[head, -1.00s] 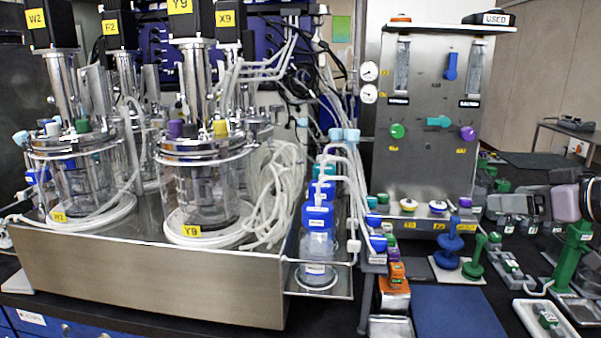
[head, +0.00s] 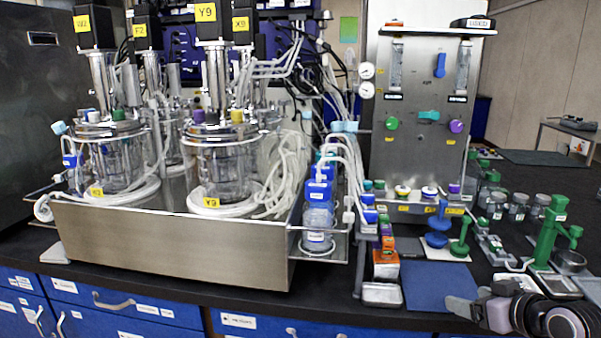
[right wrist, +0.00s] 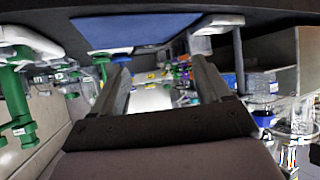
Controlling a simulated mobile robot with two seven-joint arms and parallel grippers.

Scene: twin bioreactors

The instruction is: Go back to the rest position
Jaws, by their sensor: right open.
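My right gripper (head: 462,309) is at the lower right of the head view, in front of the bench edge and apart from everything on it. In the right wrist view my gripper (right wrist: 160,82) shows two spread fingers with nothing held between them. A blue mat (head: 438,285) lies on the bench just behind the gripper in the head view. It also shows beyond the fingers in the right wrist view (right wrist: 130,30). My left gripper is not in view.
Twin glass bioreactors (head: 220,165) stand on a steel base (head: 170,240) at left. A steel control panel (head: 420,150) stands at the back. A green stand (head: 548,235), small jars (head: 517,208) and blue bottles (head: 318,195) crowd the bench. Blue drawers (head: 130,300) are below.

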